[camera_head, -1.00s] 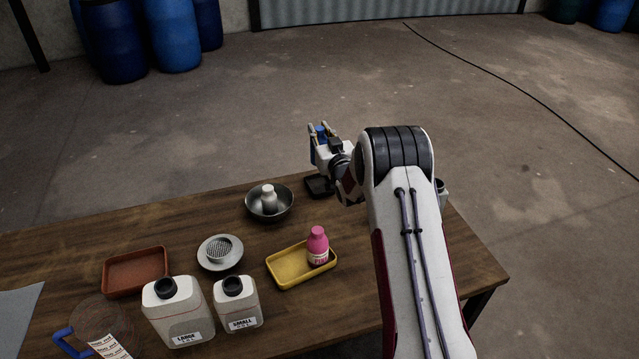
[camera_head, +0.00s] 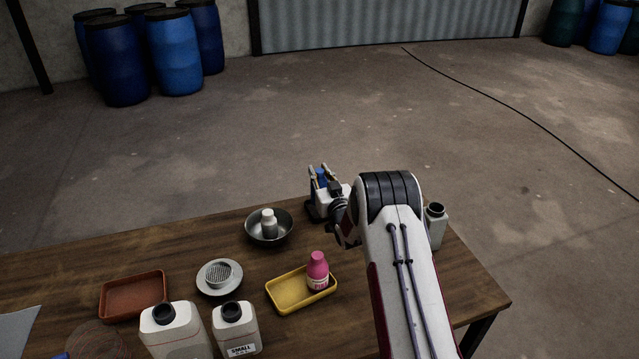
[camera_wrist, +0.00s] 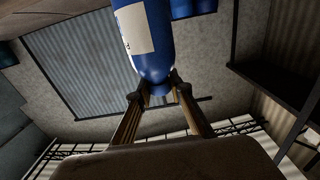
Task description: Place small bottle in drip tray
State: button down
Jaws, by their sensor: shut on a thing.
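My gripper (camera_head: 319,176) is shut on a blue bottle (camera_wrist: 146,30) with a white label. The wrist view shows the bottle's end between the two fingertips. In the head view the gripper is raised above the back edge of the table, and the bottle is mostly hidden by the fingers. A dark tray (camera_head: 312,212) shows partly beneath the gripper. A yellow tray (camera_head: 290,292) holds a pink bottle (camera_head: 317,270), and an orange-red tray (camera_head: 132,296) lies empty at the left. I cannot tell which tray is the drip tray.
A metal bowl (camera_head: 286,231) holds a white-capped bottle (camera_head: 269,224). A strainer (camera_head: 219,277) sits left of the yellow tray. Two white jugs (camera_head: 236,330) stand at the front, one labelled SMALL. A pale container (camera_head: 436,226) stands right of my arm.

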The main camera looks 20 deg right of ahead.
aim_at(320, 182)
jog(key=shift+f, duration=1.8)
jog(key=shift+f, duration=0.1)
jog(key=c, duration=1.8)
grip_release()
jog(key=shift+f, duration=0.1)
jog(key=shift+s, duration=6.05)
jog(key=shift+r, duration=0.25)
